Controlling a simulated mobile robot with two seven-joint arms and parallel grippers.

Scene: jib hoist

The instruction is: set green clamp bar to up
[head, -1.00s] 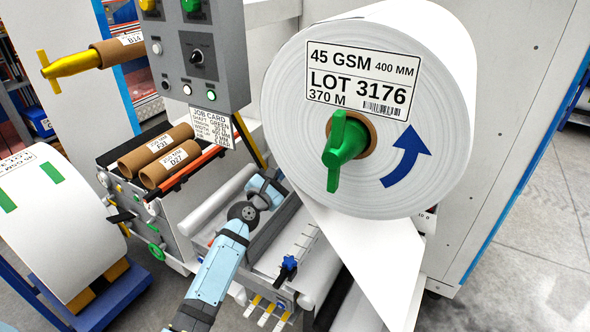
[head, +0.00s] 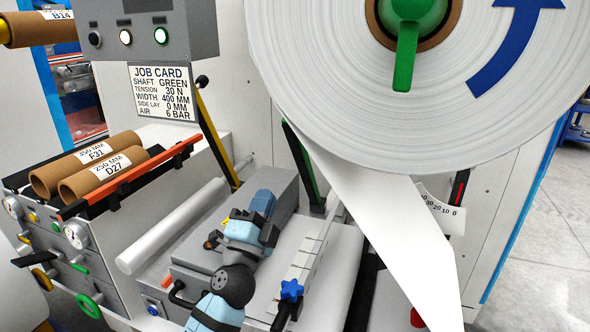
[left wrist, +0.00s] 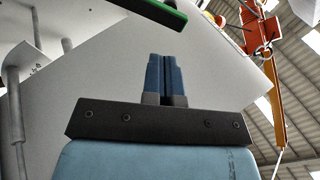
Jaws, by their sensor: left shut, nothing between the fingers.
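A dark green bar (head: 302,160), which looks like the green clamp bar, slants beside the white roll, its upper end leaning left. Its lower part meets a dark bracket near the white web. A green bar with a dark edge (left wrist: 152,12), probably the same one, crosses the top of the left wrist view, beyond the fingertips. My left gripper (head: 263,203) is over the grey box, left of and below the green bar, and apart from it. Its blue fingers (left wrist: 164,58) are closed together with nothing between them. My right gripper is not in view.
A yellow bar (head: 218,140) with a black knob stands left of the green bar. The large white roll (head: 330,90) with its green shaft handle (head: 405,55) overhangs at right, its web (head: 400,230) running down. A blue star knob (head: 291,289) is right of my arm.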

